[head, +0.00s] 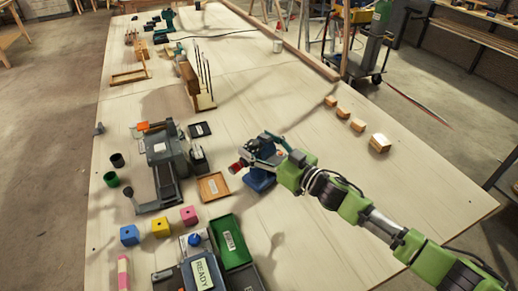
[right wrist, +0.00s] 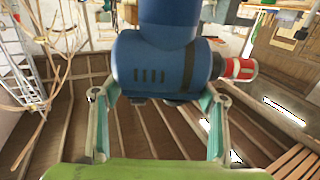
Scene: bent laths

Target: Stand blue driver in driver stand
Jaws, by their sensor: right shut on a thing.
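My right gripper (head: 270,150) is shut on the blue driver (head: 260,181), over the middle of the bench. In the right wrist view the driver's blue body (right wrist: 165,68) lies across between my two fingers (right wrist: 158,112), with its red and white striped nose pointing right. In the head view the red nose (head: 237,166) points left, and the blue foot is lowest. I cannot tell whether the foot touches the bench. I cannot pick out the driver stand for sure. My left gripper is not in view.
A grey machine (head: 166,163) stands left of the driver, with a labelled wooden tray (head: 213,186) between. A green bin (head: 227,232) and a box reading READY (head: 203,274) are nearer. Wooden blocks (head: 358,125) lie to the right. The bench right of my arm is mostly clear.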

